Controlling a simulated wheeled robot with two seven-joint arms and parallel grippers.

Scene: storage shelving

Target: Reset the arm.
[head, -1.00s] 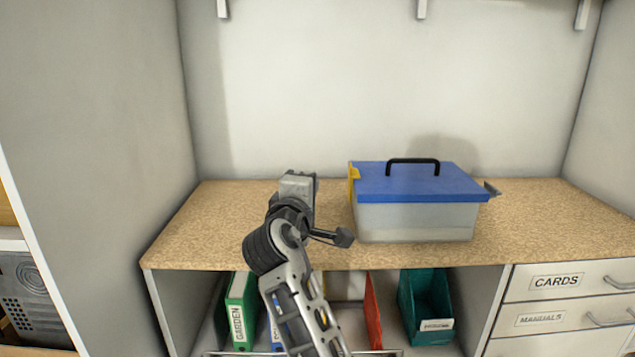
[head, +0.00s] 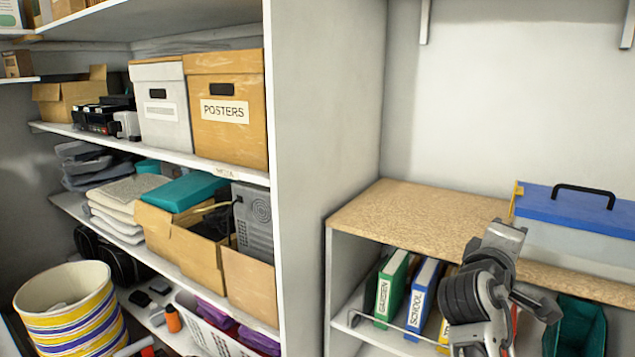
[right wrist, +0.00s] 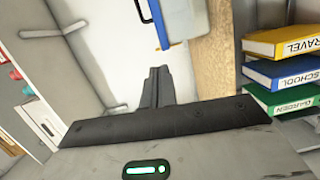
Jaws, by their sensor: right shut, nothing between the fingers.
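My right gripper (right wrist: 158,85) shows in the right wrist view with its two dark fingers closed together and nothing between them. In the head view, my right arm rises from the bottom right, in front of the worktop edge and the lower shelf. Its fingertips are hard to make out there. A clear bin with a blue lid (head: 575,208) and a black handle stands on the speckled worktop (head: 410,213), cut off by the right edge. Part of the blue lid (right wrist: 186,18) also shows in the right wrist view. My left gripper is not in view.
Green, blue and yellow binders (head: 424,298) and a teal file holder (head: 578,325) stand under the worktop. Left of a grey partition (head: 318,170), shelves hold a POSTERS box (head: 226,135), open cartons and a striped bucket (head: 68,310). The worktop's left part is clear.

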